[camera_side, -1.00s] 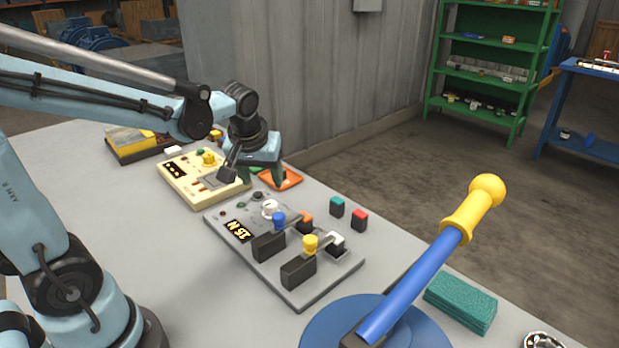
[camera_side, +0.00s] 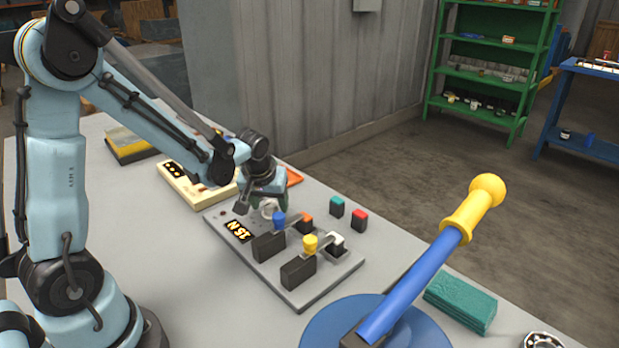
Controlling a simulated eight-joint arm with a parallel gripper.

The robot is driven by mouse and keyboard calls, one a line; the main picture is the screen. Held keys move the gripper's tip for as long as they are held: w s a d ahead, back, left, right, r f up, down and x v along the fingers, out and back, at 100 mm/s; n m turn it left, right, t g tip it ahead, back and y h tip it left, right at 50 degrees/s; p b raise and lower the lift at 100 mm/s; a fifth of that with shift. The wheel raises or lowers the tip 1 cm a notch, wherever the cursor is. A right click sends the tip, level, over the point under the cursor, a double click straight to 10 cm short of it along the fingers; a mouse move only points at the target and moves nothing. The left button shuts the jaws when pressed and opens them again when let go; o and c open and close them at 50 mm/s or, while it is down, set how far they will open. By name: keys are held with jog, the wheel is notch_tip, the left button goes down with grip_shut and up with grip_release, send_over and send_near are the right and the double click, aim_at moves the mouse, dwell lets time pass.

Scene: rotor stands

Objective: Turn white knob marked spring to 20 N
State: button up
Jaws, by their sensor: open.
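The white knob (camera_side: 268,208) sits at the back left of a grey panel (camera_side: 295,297), partly hidden by my gripper. A black display (camera_side: 239,231) with yellow characters beside the knob reads 15 N. The spring marking is too small to read. My gripper (camera_side: 257,210) is open and points down at the knob, with a finger on the left side of it. I cannot tell whether the fingers touch the knob.
On the panel stand a blue-knobbed lever (camera_side: 279,219) and a yellow-knobbed lever (camera_side: 310,244) on black blocks. A cream box (camera_side: 182,185) lies behind. Teal (camera_side: 337,207) and red (camera_side: 360,220) blocks stand to the right. A large blue lever (camera_side: 412,283) rises in front.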

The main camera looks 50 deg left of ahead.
jog(key=c, duration=1)
jog(key=shift+c, duration=0.2)
jog(key=shift+m, duration=0.3)
jog(key=shift+s+a+m+t+h, duration=0.1)
jog(key=shift+m+t+h, duration=0.3)
jog(key=shift+m, duration=0.9)
jog(key=shift+a+m+t+h, duration=0.1)
jog(key=shift+m+h, duration=0.5)
jog(key=shift+m, duration=0.7)
jog(key=o, duration=1)
jog(key=shift+o, duration=0.2)
